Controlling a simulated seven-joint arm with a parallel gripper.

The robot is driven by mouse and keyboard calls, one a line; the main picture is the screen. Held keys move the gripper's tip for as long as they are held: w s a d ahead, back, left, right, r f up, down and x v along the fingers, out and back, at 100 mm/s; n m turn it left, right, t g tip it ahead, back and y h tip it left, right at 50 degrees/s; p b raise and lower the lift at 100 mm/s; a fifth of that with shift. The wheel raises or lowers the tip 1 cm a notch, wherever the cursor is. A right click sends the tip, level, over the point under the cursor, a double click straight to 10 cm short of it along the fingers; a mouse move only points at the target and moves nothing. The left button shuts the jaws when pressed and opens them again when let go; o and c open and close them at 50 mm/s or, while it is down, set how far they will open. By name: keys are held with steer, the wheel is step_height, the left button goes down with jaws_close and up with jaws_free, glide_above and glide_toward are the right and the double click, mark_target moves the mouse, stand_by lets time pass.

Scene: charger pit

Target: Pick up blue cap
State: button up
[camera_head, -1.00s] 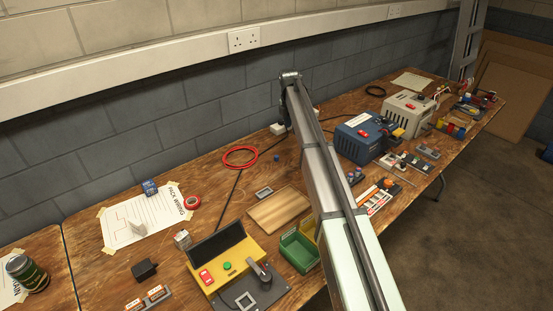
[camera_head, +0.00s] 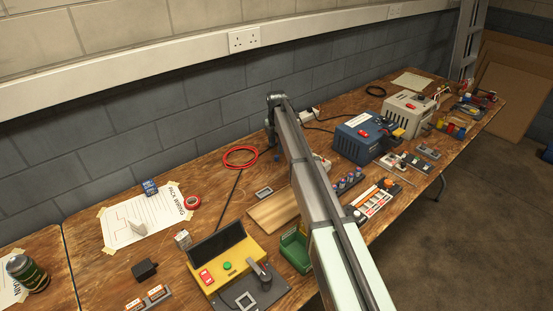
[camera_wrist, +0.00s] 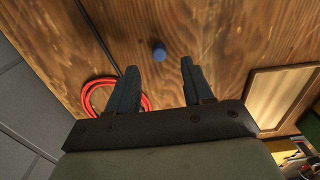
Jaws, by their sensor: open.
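The blue cap (camera_wrist: 159,50) sits on the wooden bench top in the wrist view, small and round. It lies just beyond my fingertips, roughly centred between the lines of the two fingers. My gripper (camera_wrist: 157,66) is open and empty, its dark fingers well apart on either side. In the head view my arm reaches over the bench, with the gripper end low near the wall. There, the cap is hard to make out beside my arm.
A red cable coil (camera_head: 240,157) lies left of my gripper, and it passes by the left finger in the wrist view (camera_wrist: 91,92). A black cable runs nearby. A wooden board (camera_head: 268,213) lies nearer the front. A blue power unit (camera_head: 360,140) stands to the right.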

mark_target(276, 156)
steer(key=shift+f, duration=2.6)
steer(key=shift+c, duration=0.3)
jaws_close()
